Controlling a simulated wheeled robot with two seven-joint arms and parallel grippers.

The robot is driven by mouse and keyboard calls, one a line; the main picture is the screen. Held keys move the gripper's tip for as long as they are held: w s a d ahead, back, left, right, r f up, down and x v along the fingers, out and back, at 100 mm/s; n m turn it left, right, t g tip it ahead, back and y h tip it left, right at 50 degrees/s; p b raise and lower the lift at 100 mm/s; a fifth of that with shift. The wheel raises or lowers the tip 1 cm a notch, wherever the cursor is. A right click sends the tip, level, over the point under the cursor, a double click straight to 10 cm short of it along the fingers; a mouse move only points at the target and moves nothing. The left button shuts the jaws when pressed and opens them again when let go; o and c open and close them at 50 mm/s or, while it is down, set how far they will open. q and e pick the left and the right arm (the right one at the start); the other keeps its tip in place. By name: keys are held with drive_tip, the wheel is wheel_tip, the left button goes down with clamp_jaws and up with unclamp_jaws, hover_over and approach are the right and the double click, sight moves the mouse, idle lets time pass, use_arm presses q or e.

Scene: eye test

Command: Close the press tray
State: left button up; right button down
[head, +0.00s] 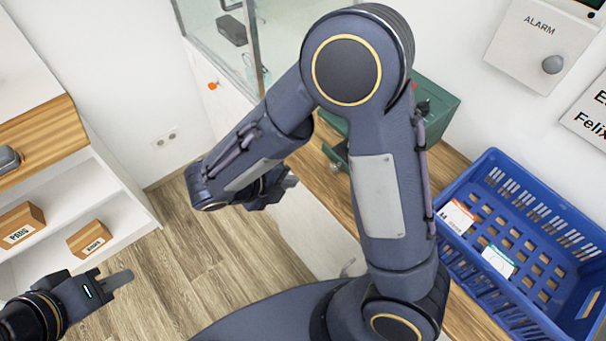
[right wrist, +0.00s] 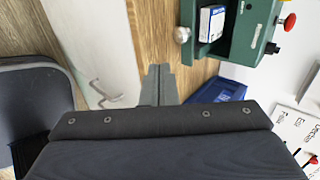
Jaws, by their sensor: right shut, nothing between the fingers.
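The green press (head: 440,108) stands on the wooden counter, partly hidden behind my right arm in the head view. In the right wrist view the press (right wrist: 250,32) has its tray (right wrist: 187,14) pulled out, with a round knob (right wrist: 182,34) on its front. A white and blue box (right wrist: 211,22) sits in the tray. In the head view the tray's knob (head: 335,167) shows left of my arm. My right gripper (head: 291,182) is shut and empty, apart from the tray; its fingers (right wrist: 158,84) show in the wrist view. My left gripper (head: 121,279) is low at left, its opening unclear.
A blue crate (head: 478,170) with cards in it stands on the counter at right. A red button (right wrist: 290,22) is on the press. White shelves (head: 120,190) with small boxes stand at left. An alarm panel (head: 540,45) is on the wall. The floor between is clear.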

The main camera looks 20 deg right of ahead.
sight(332, 172)
drive_tip(key=x, duration=0.3)
drive_tip(key=r+x, duration=0.1)
drive_tip(key=x, duration=0.3)
drive_tip(key=d+x, duration=0.1)
drive_tip(key=x, duration=0.2)
drive_tip(key=shift+w+d+f, duration=0.1)
drive_tip(key=shift+w+d, duration=0.15)
drive_tip(key=shift+d, duration=0.15)
drive_tip(key=shift+w+d, duration=0.2)
drive_tip(key=shift+d, duration=0.45)
drive_tip(key=shift+d, duration=0.1)
drive_tip(key=w+d, duration=0.1)
drive_tip(key=d, duration=0.2)
drive_tip(key=w+d+p, duration=0.1)
drive_tip(key=d, duration=0.3)
drive_tip(key=w+d+p, duration=0.1)
drive_tip(key=d, duration=0.2)
drive_tip(key=shift+d, duration=0.15)
drive_tip(key=shift+w+d, duration=0.1)
drive_tip(key=shift+d, duration=0.3)
